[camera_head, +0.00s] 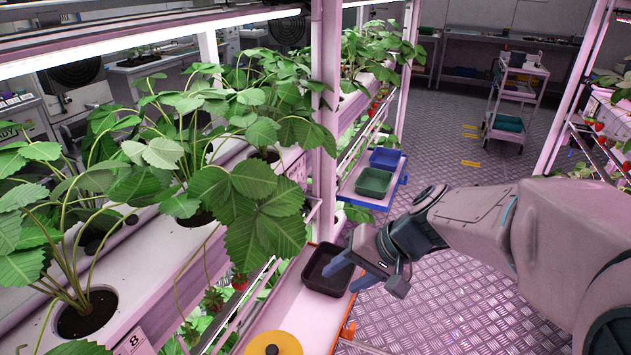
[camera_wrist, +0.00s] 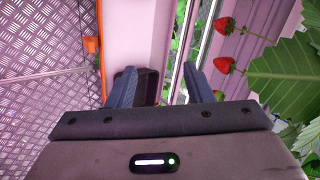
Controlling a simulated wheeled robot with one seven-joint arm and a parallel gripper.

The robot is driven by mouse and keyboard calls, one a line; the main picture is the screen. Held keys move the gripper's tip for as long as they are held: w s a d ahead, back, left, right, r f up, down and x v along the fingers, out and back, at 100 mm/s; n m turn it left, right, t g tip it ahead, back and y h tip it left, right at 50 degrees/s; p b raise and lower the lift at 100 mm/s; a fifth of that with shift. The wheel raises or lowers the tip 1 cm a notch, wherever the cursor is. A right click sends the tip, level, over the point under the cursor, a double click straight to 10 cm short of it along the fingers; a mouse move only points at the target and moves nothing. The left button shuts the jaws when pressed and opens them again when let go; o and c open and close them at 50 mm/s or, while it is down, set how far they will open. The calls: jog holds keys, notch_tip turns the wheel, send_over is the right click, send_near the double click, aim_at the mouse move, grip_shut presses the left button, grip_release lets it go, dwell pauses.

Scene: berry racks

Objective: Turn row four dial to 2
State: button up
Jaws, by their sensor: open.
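No dial that I can surely tell as the row four dial shows in either view. A yellow disc with a dark knob (camera_head: 272,346) sits on the pink shelf at the bottom edge of the head view, partly cut off; I cannot tell what it is. My gripper (camera_head: 352,268) is open and empty, its bluish fingers pointing left over the shelf by a small black tray (camera_head: 327,270). In the wrist view my gripper (camera_wrist: 163,88) has its two fingers apart, with the black tray (camera_wrist: 149,84) showing beyond them.
Strawberry plants (camera_head: 250,190) fill the rack on the left, their leaves hanging near the shelf. A label with 8 (camera_head: 133,341) is on the trough. Green (camera_head: 374,182) and blue (camera_head: 385,158) bins stand farther along. A trolley (camera_head: 515,100) stands behind; the metal floor aisle is open.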

jog(key=w+a+f+m+t+y+b, duration=0.1)
jog(key=w+a+f+y+b, duration=0.2)
jog(key=w, duration=0.3)
jog(key=m+t+y+b, duration=0.3)
jog(key=m+t+b, duration=0.3)
jog(key=t, duration=0.3)
send_near(305, 189)
jog(key=p+x, duration=0.1)
jog(key=x, duration=0.7)
jog(key=shift+a, duration=0.2)
jog(key=shift+m, duration=0.3)
jog(key=c, duration=1)
